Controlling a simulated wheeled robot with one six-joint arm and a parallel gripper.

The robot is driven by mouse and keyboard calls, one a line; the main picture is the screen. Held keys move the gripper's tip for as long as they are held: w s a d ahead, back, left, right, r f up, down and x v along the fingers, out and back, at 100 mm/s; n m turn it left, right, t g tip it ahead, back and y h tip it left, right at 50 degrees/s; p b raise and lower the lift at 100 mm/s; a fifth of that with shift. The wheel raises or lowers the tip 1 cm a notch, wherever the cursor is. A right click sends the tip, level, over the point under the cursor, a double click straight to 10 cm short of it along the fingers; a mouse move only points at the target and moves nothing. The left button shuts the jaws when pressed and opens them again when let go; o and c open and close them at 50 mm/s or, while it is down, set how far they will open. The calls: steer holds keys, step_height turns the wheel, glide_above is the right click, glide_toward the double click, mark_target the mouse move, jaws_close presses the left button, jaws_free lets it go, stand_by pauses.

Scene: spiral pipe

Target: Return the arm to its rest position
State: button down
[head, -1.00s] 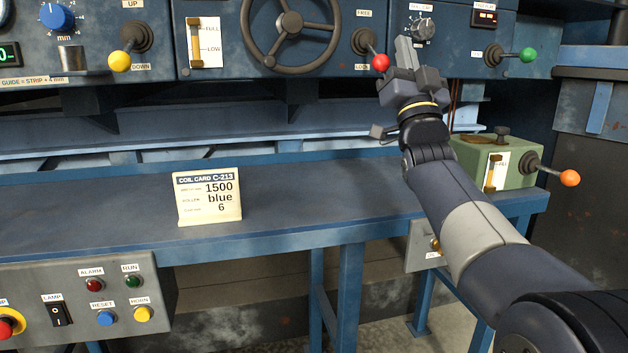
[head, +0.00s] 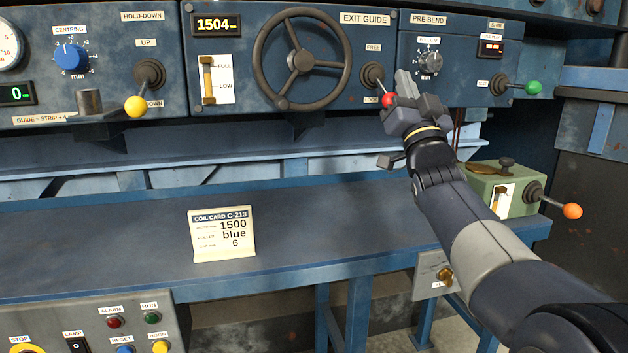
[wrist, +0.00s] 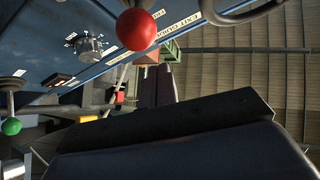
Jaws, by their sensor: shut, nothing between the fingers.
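My arm reaches up from the lower right of the head view. My gripper (head: 408,88) is shut and empty, in front of the blue panel, close beside the red-knobbed lever (head: 387,100) labelled FREE and LOCK. In the wrist view the red knob (wrist: 136,29) appears large near the top, and dark gripper parts (wrist: 165,85) show at the centre. I cannot tell whether the fingers touch the knob; no grip on it shows.
The handwheel (head: 302,58) is left of the gripper; the PRE-BEND dial (head: 430,63) and green-knobbed lever (head: 533,88) are right. Below stands a green box with an orange-knobbed lever (head: 571,211). A coil card (head: 222,235) stands on the blue bench (head: 120,250), mostly clear.

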step_height(320, 180, up, 4)
steer(key=g+p, duration=0.3)
steer(key=p, duration=0.8)
steer(key=shift+w+r+n+p, duration=0.1)
steer(key=shift+n+p, duration=0.2)
steer(key=shift+g+p, duration=0.3)
steer(key=shift+p, duration=0.1)
steer(key=shift+a, duration=0.1)
